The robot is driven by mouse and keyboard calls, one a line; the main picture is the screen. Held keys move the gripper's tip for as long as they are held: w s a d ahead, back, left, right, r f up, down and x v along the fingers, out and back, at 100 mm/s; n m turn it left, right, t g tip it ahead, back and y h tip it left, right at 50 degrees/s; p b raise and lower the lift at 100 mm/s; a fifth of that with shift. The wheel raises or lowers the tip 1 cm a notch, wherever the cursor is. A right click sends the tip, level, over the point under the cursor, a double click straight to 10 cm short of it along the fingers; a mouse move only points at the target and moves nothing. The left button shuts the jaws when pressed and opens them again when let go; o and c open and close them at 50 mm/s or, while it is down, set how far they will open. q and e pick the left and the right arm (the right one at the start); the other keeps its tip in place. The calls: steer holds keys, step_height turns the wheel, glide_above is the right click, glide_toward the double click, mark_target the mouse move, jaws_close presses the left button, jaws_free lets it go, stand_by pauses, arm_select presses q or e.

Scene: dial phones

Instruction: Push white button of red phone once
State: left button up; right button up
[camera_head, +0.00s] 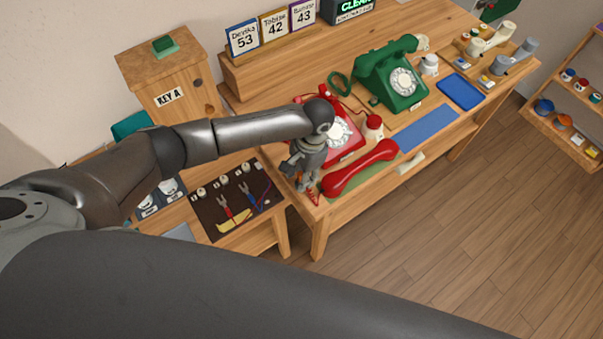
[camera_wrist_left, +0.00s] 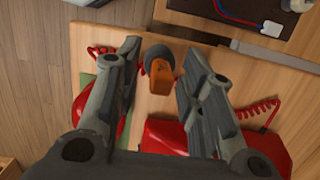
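The red phone (camera_head: 345,152) stands at the near left of the wooden desk, its white dial partly behind my left arm. The red handset (camera_head: 360,168) lies off the phone on a green mat. My left gripper (camera_head: 307,185) points down at the desk's left corner, beside the handset. In the left wrist view its fingers (camera_wrist_left: 158,52) are apart, with a small orange and grey piece (camera_wrist_left: 161,78) showing between them. The red phone (camera_wrist_left: 165,135) is partly hidden behind the gripper there.
A green phone (camera_head: 393,76) stands behind the red one, with a blue mat (camera_head: 428,128) and a blue tray (camera_head: 460,92) to the right. A dark board with tools (camera_head: 236,200) lies left of the desk. A cabinet (camera_head: 165,75) stands at the back left.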

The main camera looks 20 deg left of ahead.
arm_select(q)
step_height(320, 180, up, 12)
steer(key=w+d, duration=0.1)
steer(key=shift+w+d, duration=0.15)
steer(key=shift+w, duration=0.15)
stand_by(0.3)
steer(key=shift+f, duration=0.15)
stand_by(0.4)
